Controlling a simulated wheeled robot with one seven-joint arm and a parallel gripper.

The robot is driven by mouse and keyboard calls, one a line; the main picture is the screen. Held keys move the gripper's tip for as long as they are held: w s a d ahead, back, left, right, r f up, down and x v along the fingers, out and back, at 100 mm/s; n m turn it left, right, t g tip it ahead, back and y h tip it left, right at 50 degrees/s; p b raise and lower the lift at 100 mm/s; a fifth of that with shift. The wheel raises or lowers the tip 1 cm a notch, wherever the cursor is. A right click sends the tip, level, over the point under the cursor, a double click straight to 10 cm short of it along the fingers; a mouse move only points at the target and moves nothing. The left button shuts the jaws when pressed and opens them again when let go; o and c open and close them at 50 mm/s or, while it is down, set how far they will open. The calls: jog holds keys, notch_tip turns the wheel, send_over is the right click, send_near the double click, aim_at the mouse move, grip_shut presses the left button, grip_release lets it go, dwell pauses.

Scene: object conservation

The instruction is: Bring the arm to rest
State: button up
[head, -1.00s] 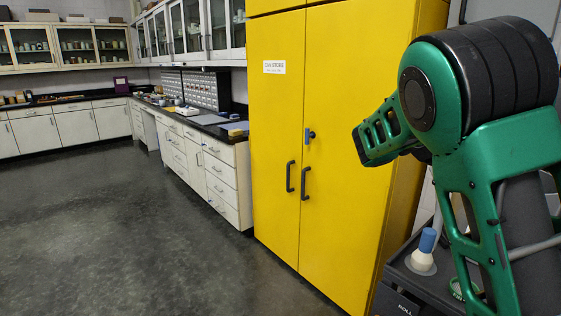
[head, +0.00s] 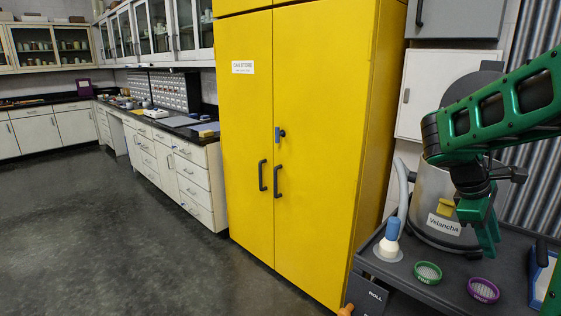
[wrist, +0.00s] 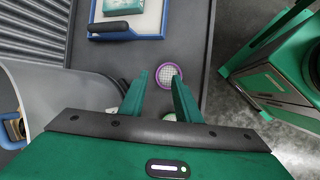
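My gripper (head: 486,232) hangs pointing down over the cart at the right of the head view, in front of a grey cylinder labelled "Velancha" (head: 427,200). My green arm reaches in from the right edge and bends down at the wrist. In the wrist view, the two green fingers of my gripper (wrist: 159,78) stand apart with nothing held between them. A purple-rimmed round dish (wrist: 158,70) shows beyond the fingertips on the cart top; it also shows in the head view (head: 483,290). A green-rimmed dish (head: 428,272) lies to its left.
The dark cart (head: 400,274) also carries a blue-capped white bottle (head: 389,240) and a blue-edged tray (head: 541,277), which shows in the wrist view (wrist: 150,37). A tall yellow cabinet (head: 325,130) stands left of the cart. The floor (head: 130,240) further left is clear.

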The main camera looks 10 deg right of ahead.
jog(key=s+a+f+m+y, duration=0.2)
jog(key=s+a+m, duration=0.4)
jog(key=s, duration=0.3)
jog(key=s+a+f+m+t+y, duration=0.1)
jog(key=s+a+f+m+y, duration=0.1)
jog(key=s+a+m+y, duration=0.2)
jog(key=s+a+m, duration=0.3)
jog(key=s, duration=0.2)
jog(key=shift+a+f, duration=0.2)
jog(key=shift+f, duration=0.1)
jog(key=shift+a, duration=0.1)
